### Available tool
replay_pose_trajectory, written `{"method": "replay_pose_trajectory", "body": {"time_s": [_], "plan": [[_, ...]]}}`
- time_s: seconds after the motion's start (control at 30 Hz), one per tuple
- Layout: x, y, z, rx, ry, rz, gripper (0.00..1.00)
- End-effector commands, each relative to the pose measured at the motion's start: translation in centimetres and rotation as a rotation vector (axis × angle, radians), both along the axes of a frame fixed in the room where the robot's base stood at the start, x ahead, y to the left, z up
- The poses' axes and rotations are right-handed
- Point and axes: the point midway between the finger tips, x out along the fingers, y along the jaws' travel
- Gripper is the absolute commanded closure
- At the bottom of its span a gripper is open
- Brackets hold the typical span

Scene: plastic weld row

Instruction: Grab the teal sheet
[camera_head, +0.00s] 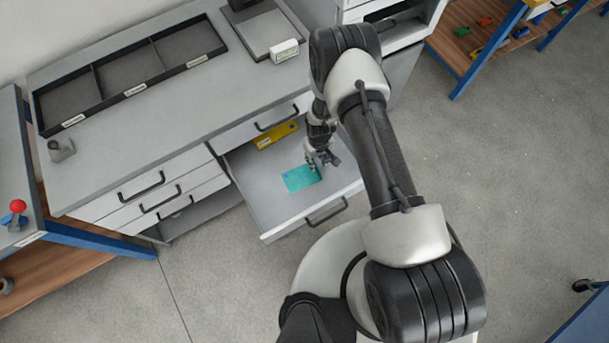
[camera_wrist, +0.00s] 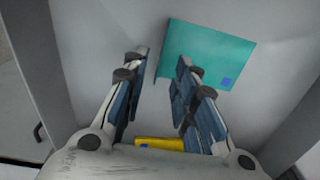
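The teal sheet (camera_head: 301,178) lies flat on the floor of an open drawer (camera_head: 267,206). In the wrist view the teal sheet (camera_wrist: 210,50) is a flat rectangle with a small blue square near one corner. My gripper (camera_head: 322,163) is over the drawer, at the right edge of the sheet in the head view. In the wrist view my gripper (camera_wrist: 162,62) has its two fingers apart with nothing between them. The fingertips point at the sheet's left part; the right finger overlaps its edge in the picture. I cannot tell whether they touch it.
A yellow object (camera_head: 276,135) lies at the back of the drawer and shows between the finger bases in the wrist view (camera_wrist: 160,143). Drawer walls stand around the sheet. The grey worktop (camera_head: 165,125) above carries a black divided tray (camera_head: 142,89).

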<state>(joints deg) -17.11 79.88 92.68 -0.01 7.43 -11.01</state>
Motion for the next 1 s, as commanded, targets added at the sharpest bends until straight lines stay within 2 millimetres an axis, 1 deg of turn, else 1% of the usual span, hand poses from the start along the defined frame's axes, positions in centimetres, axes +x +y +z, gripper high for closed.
{"method": "replay_pose_trajectory", "body": {"time_s": [0.03,0.1,0.23,0.47,0.87,1.0], "plan": [[0.0,0.0,-1.2,0.0,0.001,0.0,0.74],[-0.1,0.1,-2.4,-0.001,0.002,0.0,0.74],[0.0,0.1,-3.9,0.0,0.001,0.0,0.74],[0.0,0.1,-3.8,0.0,0.0,0.0,0.74],[0.0,0.1,-3.8,0.0,0.0,0.0,1.0],[0.0,0.1,-3.8,0.0,0.0,0.0,1.0]]}}
